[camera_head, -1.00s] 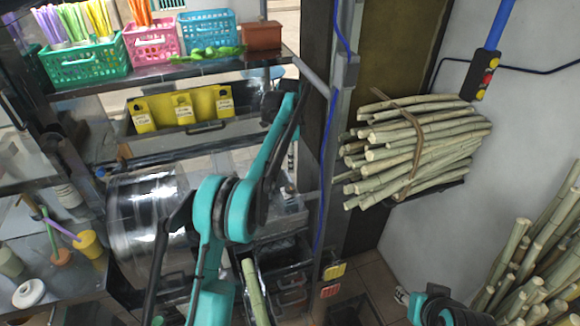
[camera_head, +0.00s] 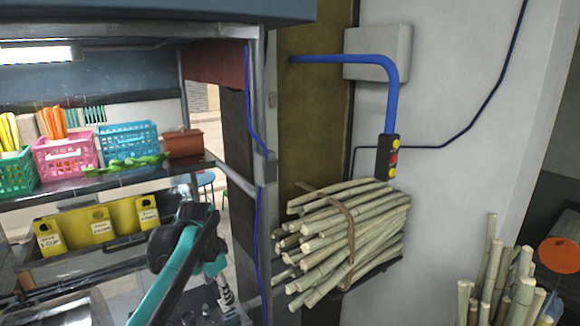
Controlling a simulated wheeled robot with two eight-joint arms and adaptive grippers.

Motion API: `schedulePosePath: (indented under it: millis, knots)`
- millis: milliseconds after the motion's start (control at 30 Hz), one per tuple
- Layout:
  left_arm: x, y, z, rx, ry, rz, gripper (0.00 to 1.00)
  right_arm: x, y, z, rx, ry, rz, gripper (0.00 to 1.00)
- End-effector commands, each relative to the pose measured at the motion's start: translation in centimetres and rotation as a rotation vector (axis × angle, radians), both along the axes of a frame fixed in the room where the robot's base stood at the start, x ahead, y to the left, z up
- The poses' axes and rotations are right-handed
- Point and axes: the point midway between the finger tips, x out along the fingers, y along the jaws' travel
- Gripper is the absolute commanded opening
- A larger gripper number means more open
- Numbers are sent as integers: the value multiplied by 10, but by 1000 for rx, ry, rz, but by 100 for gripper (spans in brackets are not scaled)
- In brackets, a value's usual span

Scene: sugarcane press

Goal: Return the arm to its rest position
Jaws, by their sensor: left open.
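My left arm, teal and black, comes up from the bottom left and bends at an elbow (camera_head: 185,222) in front of the counter. Its forearm hangs down from there, and the left gripper (camera_head: 228,303) is low in the picture, left of the blue-cabled metal post. The gripper is small and partly cut off by the lower picture area; it is open, and I see nothing held in it. My right arm and gripper are out of the picture.
A tied bundle of sugarcane (camera_head: 345,240) rests on a wall shelf right of the post (camera_head: 266,168). More cane (camera_head: 500,285) stands at bottom right. A blue pipe with a button box (camera_head: 387,158) hangs above. Baskets (camera_head: 128,142) line the upper shelf; yellow holders (camera_head: 100,228) sit below.

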Motion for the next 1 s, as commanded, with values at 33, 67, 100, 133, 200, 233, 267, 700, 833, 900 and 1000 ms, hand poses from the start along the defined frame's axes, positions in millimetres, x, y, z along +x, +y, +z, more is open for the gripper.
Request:
schedulePosePath:
  millis: [33, 67, 100, 133, 200, 233, 267, 700, 833, 900, 1000]
  knots:
    - [-23, -2, -7, -13, -27, 49, 56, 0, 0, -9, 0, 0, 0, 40]
    - [-35, -2, -9, -23, -45, 83, 56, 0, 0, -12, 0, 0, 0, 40]
    - [-51, -4, -13, -38, -69, 128, 56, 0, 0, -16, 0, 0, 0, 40]
    - [-63, -4, -16, -49, -86, 162, 56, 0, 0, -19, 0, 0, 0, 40]
    - [-91, -6, -27, -77, -127, 239, 56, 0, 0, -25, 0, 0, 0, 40]
    - [-103, -6, -33, -91, -145, 272, 56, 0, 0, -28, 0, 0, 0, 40]
    - [-115, -7, -39, -105, -162, 305, 56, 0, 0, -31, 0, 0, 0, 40]
    - [-236, -13, -146, -306, -344, 656, 56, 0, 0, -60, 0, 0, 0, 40]
    - [-242, -13, -154, -324, -356, 681, 56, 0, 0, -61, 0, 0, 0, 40]
    - [-243, -13, -154, -326, -358, 684, 56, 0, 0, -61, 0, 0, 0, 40]
    - [-243, -13, -153, -325, -357, 684, 56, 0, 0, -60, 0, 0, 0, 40]
